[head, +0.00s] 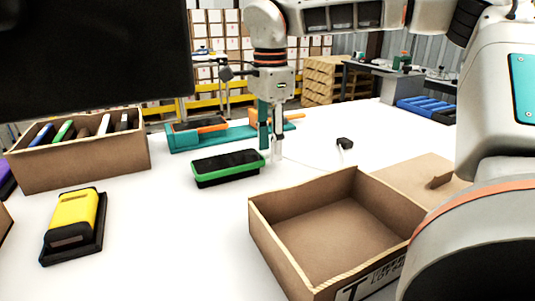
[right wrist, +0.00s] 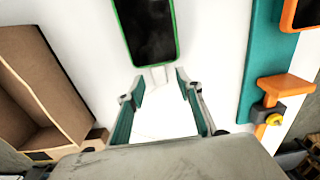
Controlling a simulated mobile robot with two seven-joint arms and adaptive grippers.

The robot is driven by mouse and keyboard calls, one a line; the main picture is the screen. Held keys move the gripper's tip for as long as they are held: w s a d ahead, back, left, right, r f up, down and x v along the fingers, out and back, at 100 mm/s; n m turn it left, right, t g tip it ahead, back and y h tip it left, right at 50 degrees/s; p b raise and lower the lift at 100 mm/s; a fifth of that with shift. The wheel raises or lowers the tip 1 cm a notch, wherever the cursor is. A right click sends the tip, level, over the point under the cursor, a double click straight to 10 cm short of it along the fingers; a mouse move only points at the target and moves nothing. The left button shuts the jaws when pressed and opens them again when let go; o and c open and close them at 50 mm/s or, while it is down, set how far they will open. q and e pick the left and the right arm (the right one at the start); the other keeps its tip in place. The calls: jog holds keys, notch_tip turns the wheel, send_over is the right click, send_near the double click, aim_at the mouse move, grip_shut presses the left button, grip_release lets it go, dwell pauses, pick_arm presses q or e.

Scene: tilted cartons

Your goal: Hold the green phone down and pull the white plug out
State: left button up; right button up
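The green phone (head: 228,167) lies screen up on the white table, its dark screen framed by a green case. In the right wrist view the phone (right wrist: 147,30) is at the top, with the pale plug (right wrist: 155,76) at its near end. My right gripper (head: 270,150) points down just beyond the phone's right end. In the right wrist view its teal-lined fingers (right wrist: 161,82) are spread on either side of the plug, with a visible gap between them. I cannot tell whether they touch it. My left gripper is not in view.
An open empty carton (head: 330,225) stands front right. A carton of several phones (head: 82,160) is at left, near a yellow device (head: 72,218) on a black base. A teal board (head: 240,134) with orange parts lies behind. A small black block (head: 345,143) sits right of the gripper.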

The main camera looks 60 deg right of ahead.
notch_tip(320, 180, up, 12)
dwell(0.5)
